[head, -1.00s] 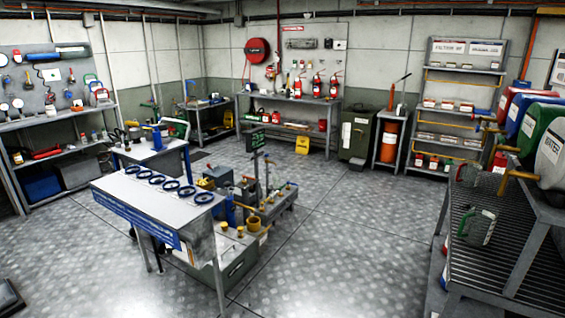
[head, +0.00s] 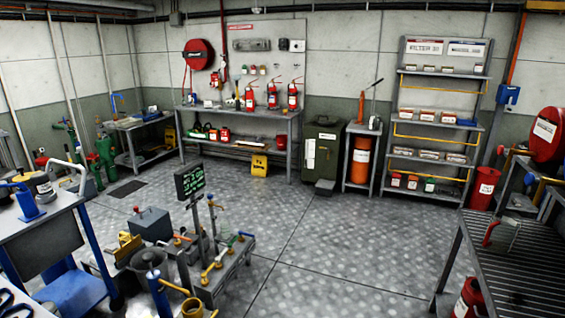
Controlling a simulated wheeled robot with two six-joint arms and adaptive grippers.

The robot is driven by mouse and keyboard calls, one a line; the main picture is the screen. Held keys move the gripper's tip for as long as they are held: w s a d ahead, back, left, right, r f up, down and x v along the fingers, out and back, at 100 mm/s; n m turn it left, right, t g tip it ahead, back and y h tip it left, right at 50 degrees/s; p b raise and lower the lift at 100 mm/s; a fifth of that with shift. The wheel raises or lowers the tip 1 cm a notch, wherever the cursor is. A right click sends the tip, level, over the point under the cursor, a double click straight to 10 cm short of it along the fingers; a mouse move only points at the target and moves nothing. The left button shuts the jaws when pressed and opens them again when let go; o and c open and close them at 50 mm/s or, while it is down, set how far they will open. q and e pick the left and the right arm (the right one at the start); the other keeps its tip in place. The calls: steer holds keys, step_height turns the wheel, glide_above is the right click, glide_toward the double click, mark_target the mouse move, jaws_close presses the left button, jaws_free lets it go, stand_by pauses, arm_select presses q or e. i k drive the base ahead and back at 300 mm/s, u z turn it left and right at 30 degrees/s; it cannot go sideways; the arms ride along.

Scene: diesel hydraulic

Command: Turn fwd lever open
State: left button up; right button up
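A low grey hydraulic unit (head: 203,290) stands on the floor left of centre. Brass and coloured fittings sit along its top, with small upright posts among them. One brass fitting (head: 217,266) shows on its near right part. A dark sign with green lettering (head: 189,180) stands on a post above the unit; its text is too small to read. I cannot tell which part is the fwd lever, or how it is set. Neither of my grippers is in view.
A blue-framed cart (head: 40,250) stands at the left edge. A slatted grey bench (head: 520,262) stands at the right. The floor (head: 335,250) between the unit and that bench is clear. A shelf with fire extinguishers (head: 240,148) lines the back wall.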

mark_target(217, 259)
steer(key=u, duration=0.05)
steer(key=i, duration=2.55)
steer(key=u, duration=0.4)
steer(key=i, duration=1.2)
steer(key=u, duration=0.1)
